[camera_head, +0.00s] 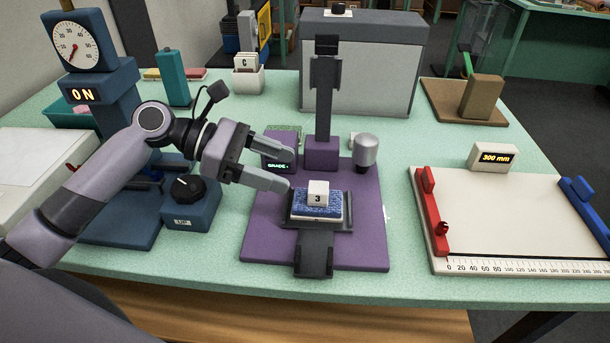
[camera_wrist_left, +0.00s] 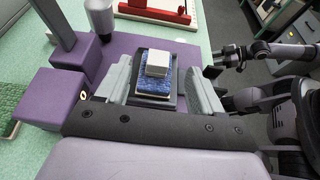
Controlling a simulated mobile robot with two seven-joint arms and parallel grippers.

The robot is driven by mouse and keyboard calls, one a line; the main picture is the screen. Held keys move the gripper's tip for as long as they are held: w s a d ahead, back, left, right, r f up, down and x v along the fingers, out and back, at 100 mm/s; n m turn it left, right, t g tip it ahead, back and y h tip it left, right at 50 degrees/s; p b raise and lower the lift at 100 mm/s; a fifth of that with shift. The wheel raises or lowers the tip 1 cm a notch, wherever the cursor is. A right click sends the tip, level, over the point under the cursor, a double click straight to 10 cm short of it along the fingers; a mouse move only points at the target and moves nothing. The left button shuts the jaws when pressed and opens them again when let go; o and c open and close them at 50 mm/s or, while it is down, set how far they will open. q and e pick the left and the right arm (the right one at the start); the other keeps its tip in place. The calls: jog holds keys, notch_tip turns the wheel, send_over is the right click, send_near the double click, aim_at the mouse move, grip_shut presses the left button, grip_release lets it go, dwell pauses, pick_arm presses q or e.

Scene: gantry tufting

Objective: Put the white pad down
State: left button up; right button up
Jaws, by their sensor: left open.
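A white cube marked 3 (camera_head: 318,193) sits on a blue tufted pad with a white edge (camera_head: 300,212). The pad lies on a dark tray (camera_head: 340,225) on the purple stand (camera_head: 262,225). My left gripper (camera_head: 288,170) is open and empty, to the upper left of the cube and apart from it. In the left wrist view, the white cube (camera_wrist_left: 158,63) and blue pad (camera_wrist_left: 154,87) appear between the open fingers of my left gripper (camera_wrist_left: 162,88). Dark parts of my right arm show at the right of that view; its finger state is unclear.
A dark post (camera_head: 324,95) rises behind the tray, with a grey cylinder (camera_head: 366,150) to its right. A blue dial box (camera_head: 188,203) is at the left. A white measuring board (camera_head: 500,215) with red and blue stops is at the right. Some green table is clear at the front.

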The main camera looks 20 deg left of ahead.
pick_arm(q)
jog(key=shift+v, duration=2.1)
jog(key=shift+s, duration=0.1)
